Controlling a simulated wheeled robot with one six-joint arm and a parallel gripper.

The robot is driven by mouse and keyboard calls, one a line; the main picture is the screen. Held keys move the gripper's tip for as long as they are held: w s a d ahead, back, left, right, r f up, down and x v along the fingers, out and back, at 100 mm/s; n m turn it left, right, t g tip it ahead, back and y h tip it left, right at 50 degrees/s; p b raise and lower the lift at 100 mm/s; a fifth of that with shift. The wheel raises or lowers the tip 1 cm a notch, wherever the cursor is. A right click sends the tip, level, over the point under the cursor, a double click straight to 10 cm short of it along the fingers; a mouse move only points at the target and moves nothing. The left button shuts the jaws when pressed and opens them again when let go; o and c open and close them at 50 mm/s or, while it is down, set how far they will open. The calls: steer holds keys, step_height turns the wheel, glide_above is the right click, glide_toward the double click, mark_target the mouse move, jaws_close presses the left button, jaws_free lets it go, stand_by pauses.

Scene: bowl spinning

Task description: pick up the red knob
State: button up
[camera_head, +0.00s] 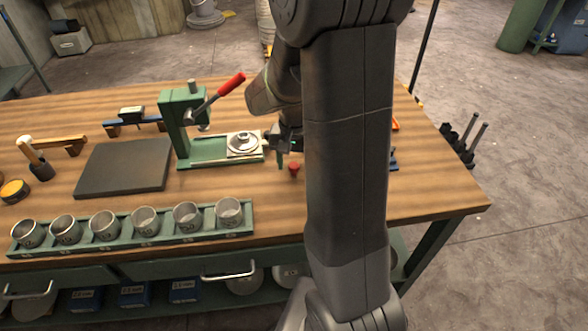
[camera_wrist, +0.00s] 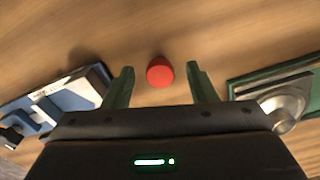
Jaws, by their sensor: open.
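The red knob (camera_head: 294,168) sits on the wooden bench top, just right of the green press base in the head view. In the wrist view the round red knob (camera_wrist: 160,72) lies between the two green fingers, centred and slightly beyond their tips. My gripper (camera_wrist: 158,72) is open and empty, with bare wood around the knob. In the head view my gripper (camera_head: 285,158) is just above and left of the knob, partly hidden by my arm. I cannot tell the exact height of the fingers above the bench.
A green press (camera_head: 185,125) with a red-handled lever and a metal disc on its base stands to the left; its base (camera_wrist: 270,82) shows at the right in the wrist view. A blue and white fixture (camera_wrist: 75,95) lies opposite. Several metal cups stand in a green rack (camera_head: 120,245) in front.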

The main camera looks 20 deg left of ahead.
steer(key=c, duration=1.1)
